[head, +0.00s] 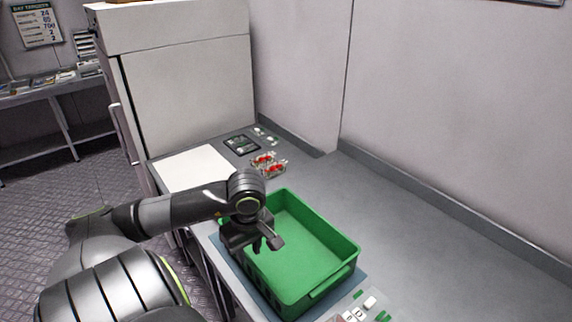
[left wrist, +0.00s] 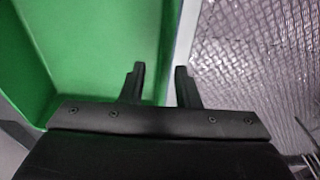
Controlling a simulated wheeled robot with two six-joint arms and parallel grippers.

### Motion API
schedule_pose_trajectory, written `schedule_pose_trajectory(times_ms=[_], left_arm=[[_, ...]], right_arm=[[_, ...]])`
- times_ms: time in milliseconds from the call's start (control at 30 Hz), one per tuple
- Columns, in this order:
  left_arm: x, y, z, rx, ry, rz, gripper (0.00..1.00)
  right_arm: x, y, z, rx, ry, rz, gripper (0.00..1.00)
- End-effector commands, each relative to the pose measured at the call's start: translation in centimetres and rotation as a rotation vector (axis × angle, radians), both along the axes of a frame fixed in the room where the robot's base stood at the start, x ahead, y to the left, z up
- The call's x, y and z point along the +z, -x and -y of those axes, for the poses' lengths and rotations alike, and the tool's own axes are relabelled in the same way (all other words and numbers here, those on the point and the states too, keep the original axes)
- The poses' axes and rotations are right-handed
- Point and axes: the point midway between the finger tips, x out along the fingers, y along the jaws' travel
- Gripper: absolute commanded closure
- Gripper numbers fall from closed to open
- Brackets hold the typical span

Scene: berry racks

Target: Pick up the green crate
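The green crate (head: 312,248) stands upright and looks empty on a blue-grey mat (head: 357,281) on the grey counter. My left gripper (head: 268,244) is over the crate's left wall and hides part of it. In the left wrist view the green crate (left wrist: 85,50) fills the left side. There, my left gripper (left wrist: 160,74) has its fingers apart, one over the crate's inside and one past its wall, with the wall's edge between them. I cannot tell whether either finger touches the wall. My right gripper is not in view.
Clear punnets with red berries (head: 268,164) sit behind the crate, by a dark tray (head: 241,144) and a white board (head: 196,168). Small white and green items (head: 370,303) lie at the crate's near right. The counter's right side is clear. A tall white cabinet (head: 190,85) stands behind.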

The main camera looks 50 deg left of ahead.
Motion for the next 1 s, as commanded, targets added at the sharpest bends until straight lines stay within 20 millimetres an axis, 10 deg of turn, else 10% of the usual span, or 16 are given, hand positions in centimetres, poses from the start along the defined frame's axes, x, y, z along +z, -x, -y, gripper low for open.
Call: schedule_pose_trajectory(times_ms=[833, 1000], left_arm=[[-5.2, 0.3, 0.0, 0.000, 0.001, -0.001, 0.71], [-5.1, 0.3, 0.0, 0.000, 0.001, -0.001, 0.91]], right_arm=[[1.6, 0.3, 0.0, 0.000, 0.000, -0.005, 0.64], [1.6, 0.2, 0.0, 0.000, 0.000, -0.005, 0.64]])
